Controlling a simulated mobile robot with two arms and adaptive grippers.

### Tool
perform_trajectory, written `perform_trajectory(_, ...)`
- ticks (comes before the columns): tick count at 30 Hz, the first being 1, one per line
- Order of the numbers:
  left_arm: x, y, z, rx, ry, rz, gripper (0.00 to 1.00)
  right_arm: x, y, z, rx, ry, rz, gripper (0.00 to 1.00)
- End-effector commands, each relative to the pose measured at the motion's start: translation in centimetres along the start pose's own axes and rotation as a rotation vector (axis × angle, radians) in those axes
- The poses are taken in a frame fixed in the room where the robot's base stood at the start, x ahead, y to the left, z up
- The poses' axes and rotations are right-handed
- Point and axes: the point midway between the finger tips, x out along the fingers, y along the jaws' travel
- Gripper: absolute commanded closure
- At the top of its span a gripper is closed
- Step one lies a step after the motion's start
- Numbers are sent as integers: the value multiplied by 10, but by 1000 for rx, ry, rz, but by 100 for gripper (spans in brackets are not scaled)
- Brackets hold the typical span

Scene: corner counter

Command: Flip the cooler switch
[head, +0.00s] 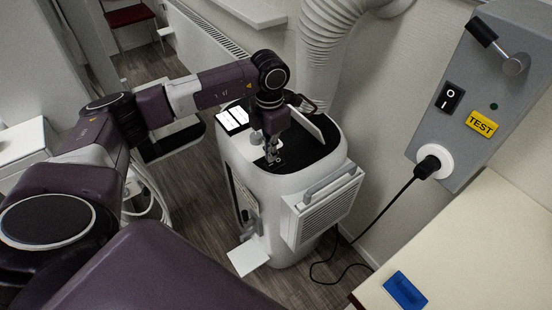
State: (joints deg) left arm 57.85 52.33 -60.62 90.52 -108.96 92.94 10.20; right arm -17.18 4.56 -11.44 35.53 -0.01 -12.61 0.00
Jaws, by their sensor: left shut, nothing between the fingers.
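The cooler (240,170) is a white floor unit with a black top and a wide ribbed white hose rising from its back. My left gripper (271,156) points down over the black top, with its fingers shut and empty. A small dark switch with pale marks (277,161) shows on the top right beside the fingertips. I cannot tell whether the fingers touch it, and the gripper hides part of that area. My right gripper is not in view.
A grey wall panel (425,132) at the right carries a black rocker switch (449,97), a yellow TEST label (481,123) and a plugged-in black cable (388,207). A cream counter (455,250) with a blue object (405,290) fills the lower right. A radiator (208,38) stands behind.

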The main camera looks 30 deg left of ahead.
Motion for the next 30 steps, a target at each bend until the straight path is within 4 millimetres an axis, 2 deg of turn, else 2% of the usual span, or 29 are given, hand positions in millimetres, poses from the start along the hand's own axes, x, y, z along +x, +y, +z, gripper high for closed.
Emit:
perform_trajectory(1,-7,0,0,0,-1,0,100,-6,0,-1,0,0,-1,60)
perform_trajectory(16,-46,0,0,0,-1,0,100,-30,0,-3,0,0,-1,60)
perform_trajectory(30,-47,0,0,0,0,0,100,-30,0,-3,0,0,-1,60)
